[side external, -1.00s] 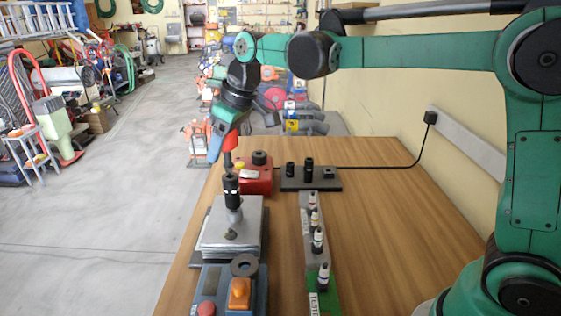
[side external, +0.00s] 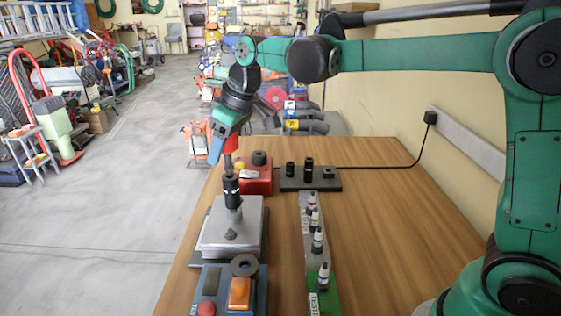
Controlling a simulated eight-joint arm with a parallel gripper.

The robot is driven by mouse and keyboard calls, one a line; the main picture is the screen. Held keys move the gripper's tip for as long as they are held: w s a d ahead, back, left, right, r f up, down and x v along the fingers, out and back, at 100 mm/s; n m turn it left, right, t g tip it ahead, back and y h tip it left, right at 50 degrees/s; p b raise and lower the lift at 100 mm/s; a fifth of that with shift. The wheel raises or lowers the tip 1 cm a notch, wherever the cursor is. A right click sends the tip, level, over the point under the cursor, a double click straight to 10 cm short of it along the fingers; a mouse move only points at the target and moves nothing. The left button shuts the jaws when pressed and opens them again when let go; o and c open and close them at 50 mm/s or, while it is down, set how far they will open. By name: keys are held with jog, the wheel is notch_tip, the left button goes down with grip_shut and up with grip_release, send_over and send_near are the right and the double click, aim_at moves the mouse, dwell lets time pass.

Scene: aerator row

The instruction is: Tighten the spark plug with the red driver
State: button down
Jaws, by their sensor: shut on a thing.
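My gripper (side external: 225,138) is at the left of the table, tilted and pointing down. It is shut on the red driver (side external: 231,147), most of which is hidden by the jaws. A dark shaft runs down from it to a black socket (side external: 231,187). The socket stands over a spark plug (side external: 235,214) on the silver block (side external: 222,236). The plug's upper part is hidden in or behind the socket, and I cannot tell how deep it sits. A small grey fitting (side external: 230,236) shows on the block's near face.
A red box (side external: 262,182) stands behind the block. A dark rack (side external: 325,184) holds black sockets. The table's right side (side external: 400,230) is clear.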

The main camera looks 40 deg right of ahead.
jog(key=shift+f, duration=0.15)
jog(key=shift+f, duration=0.65)
jog(key=m, duration=0.2)
jog(key=m+h, duration=0.1)
jog(key=m, duration=0.1)
jog(key=shift+t+h, duration=0.3)
jog(key=m, duration=0.2)
jog(key=m+h, duration=0.1)
jog(key=shift+d+m, duration=0.2)
jog(key=shift+m, duration=0.2)
jog(key=m+h, duration=0.1)
jog(key=m, duration=0.2)
jog(key=shift+m+g+h, duration=0.4)
jog(key=m+g+h, duration=0.1)
jog(key=m, duration=0.2)
jog(key=shift+d+m, duration=0.1)
jog(key=shift+m, duration=0.2)
